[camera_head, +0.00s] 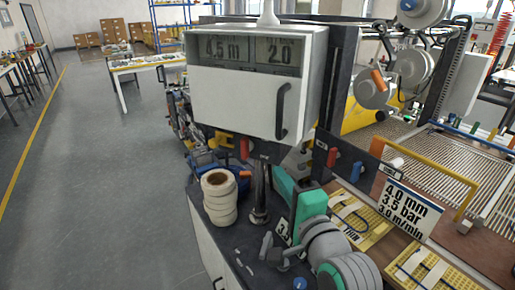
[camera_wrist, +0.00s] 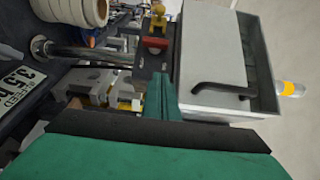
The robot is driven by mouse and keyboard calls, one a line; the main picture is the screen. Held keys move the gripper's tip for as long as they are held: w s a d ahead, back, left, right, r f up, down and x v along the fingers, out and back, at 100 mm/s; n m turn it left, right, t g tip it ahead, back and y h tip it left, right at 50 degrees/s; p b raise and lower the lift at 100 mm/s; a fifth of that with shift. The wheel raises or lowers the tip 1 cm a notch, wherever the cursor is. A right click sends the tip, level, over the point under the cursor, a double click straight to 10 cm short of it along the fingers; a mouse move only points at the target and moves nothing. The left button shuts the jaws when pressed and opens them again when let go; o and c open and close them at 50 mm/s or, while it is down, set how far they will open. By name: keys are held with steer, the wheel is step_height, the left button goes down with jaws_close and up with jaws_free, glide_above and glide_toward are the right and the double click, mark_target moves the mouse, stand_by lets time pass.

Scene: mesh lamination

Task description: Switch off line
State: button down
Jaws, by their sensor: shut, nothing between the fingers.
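A white control box (camera_head: 250,95) with a display reading 4.5 m and 2.0 and a dark handle (camera_head: 283,110) stands over the bench; it also shows in the wrist view (camera_wrist: 215,55). Below it is a red switch-like part (camera_head: 244,148) beside a yellow part (camera_head: 222,142). The wrist view shows a red part (camera_wrist: 155,43) and a yellow knob (camera_wrist: 158,12) near the box. A dark panel to the right carries a red lever (camera_head: 332,157) and a blue lever (camera_head: 356,171). My teal gripper (camera_head: 281,178) is shut and empty, below the box; its tip (camera_wrist: 161,82) points toward the red part.
A stack of white rolls (camera_head: 219,197) and a metal post (camera_head: 260,195) stand on the dark bench left of my gripper. A yellow bar handle (camera_head: 430,160) and a sign reading 4.0 mm (camera_head: 408,210) are at right. Open floor (camera_head: 95,190) lies left.

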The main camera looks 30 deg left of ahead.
steer(key=shift+s, duration=0.1)
glide_toward(248, 143)
steer(key=w, duration=0.3)
steer(key=shift+w+a+f, duration=0.1)
steer(key=shift+w+a, duration=0.05)
steer(key=shift+a, duration=2)
steer(key=shift+w, duration=0.1)
